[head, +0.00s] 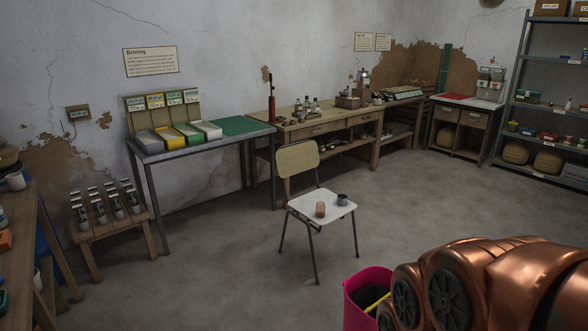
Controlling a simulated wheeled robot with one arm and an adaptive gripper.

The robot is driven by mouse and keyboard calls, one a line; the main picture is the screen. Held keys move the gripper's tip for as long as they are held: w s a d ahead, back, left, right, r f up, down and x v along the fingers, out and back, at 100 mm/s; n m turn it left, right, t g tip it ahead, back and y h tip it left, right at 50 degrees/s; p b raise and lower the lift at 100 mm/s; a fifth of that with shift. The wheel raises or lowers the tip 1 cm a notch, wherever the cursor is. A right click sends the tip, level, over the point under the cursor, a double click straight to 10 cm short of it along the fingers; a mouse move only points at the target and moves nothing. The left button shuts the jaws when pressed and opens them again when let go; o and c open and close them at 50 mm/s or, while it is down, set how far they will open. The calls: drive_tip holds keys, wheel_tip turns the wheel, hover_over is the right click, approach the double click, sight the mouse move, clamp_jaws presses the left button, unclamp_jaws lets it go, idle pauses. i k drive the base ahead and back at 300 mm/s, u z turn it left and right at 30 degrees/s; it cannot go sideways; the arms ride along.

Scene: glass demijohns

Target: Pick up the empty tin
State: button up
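A chair (303,205) with a pale seat stands in the middle of the floor. Two small containers are on its seat. One is a grey, cup-like container (342,200), which looks like a tin. The other is an orange-brown container (320,210), to its left and nearer me. Both stand upright and apart. They are too small to tell whether either is empty. My copper-coloured arm fills the lower right corner. My gripper is not in view.
A pink bin (365,290) with something yellow in it stands beside my arm. A low wooden rack (108,230) and a table with coloured boxes (180,133) are at left. Workbenches (320,126) line the back wall; shelves (550,100) stand at right. Floor around the chair is clear.

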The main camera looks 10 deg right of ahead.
sight(342, 198)
drive_tip(key=u, duration=0.25)
drive_tip(key=i, duration=3.4)
drive_tip(key=z, duration=0.75)
drive_tip(key=i, duration=0.8)
drive_tip(key=z, duration=0.2)
